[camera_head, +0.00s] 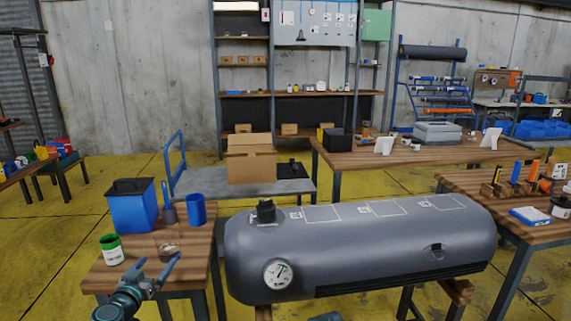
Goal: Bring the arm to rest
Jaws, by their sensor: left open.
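My left gripper (157,264) is in the lower left of the head view, over the front of the small wooden table (192,262). Its two blue-grey fingers are spread apart with nothing between them. A small round dish-like item (168,249) lies on the table just beyond the fingertips in the picture. A grey inflatable tube (360,245) lies on a stand to the right of the gripper, apart from it. The tube carries a black valve (265,211), a pressure gauge (278,274) and white outlined patches on top.
The small table also holds a blue bin (133,211), a blue cup (196,210) and a green-and-white can (111,250). A cart with a cardboard box (250,160) stands behind. Workbenches (420,152) with tools stand at the right. Yellow floor shows between them.

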